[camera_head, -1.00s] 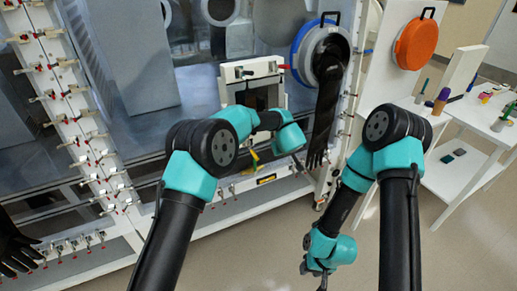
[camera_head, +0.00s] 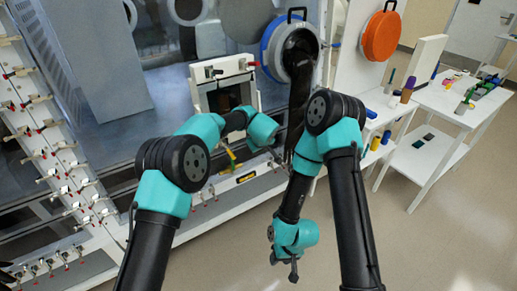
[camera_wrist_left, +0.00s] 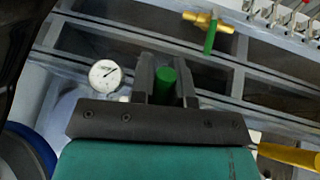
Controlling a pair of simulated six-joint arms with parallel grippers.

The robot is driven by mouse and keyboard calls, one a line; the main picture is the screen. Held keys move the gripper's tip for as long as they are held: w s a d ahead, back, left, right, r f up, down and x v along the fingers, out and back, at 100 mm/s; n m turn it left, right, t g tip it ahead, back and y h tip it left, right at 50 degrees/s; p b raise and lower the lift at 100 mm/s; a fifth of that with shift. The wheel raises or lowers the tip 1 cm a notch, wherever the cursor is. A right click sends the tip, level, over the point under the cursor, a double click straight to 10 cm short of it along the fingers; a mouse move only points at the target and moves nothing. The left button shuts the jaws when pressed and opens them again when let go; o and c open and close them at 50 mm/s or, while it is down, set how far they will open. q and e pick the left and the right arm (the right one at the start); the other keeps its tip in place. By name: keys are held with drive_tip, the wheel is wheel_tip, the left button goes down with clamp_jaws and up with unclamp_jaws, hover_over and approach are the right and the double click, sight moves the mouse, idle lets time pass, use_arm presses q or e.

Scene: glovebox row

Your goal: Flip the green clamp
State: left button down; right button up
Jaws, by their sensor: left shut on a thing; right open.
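In the left wrist view, a green cylindrical piece (camera_wrist_left: 165,86) stands between the two dark fingers of my left gripper (camera_wrist_left: 164,72), which is shut on it. It looks like the handle of the green clamp; the rest of it is hidden behind the gripper body. In the head view, my left wrist is in front of the cabinet's lower front, and its fingers and the clamp cannot be made out. My right gripper (camera_head: 293,272) hangs low over the floor, open and empty, away from the cabinet.
A brass valve with a green lever (camera_wrist_left: 210,36) and a round gauge (camera_wrist_left: 105,76) are near my left gripper. Red-tipped toggle clamps (camera_head: 48,126) line the cabinet frame. A black glove (camera_head: 300,95) hangs from a blue-ringed port. A white table (camera_head: 445,100) stands at right.

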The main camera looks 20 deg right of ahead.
use_arm(q)
drive_tip(key=shift+w+a+r, duration=0.15)
drive_tip(key=shift+w+r, duration=0.35)
drive_tip(key=shift+r, duration=0.2)
drive_tip(key=c, duration=1.3)
unclamp_jaws()
drive_tip(key=shift+c, duration=0.2)
drive_tip(key=shift+o, duration=1.2)
drive_tip(key=shift+s+f, duration=0.1)
drive_tip(key=shift+f, duration=0.15)
drive_tip(key=v, duration=1.7)
drive_tip(key=shift+s+r, duration=0.15)
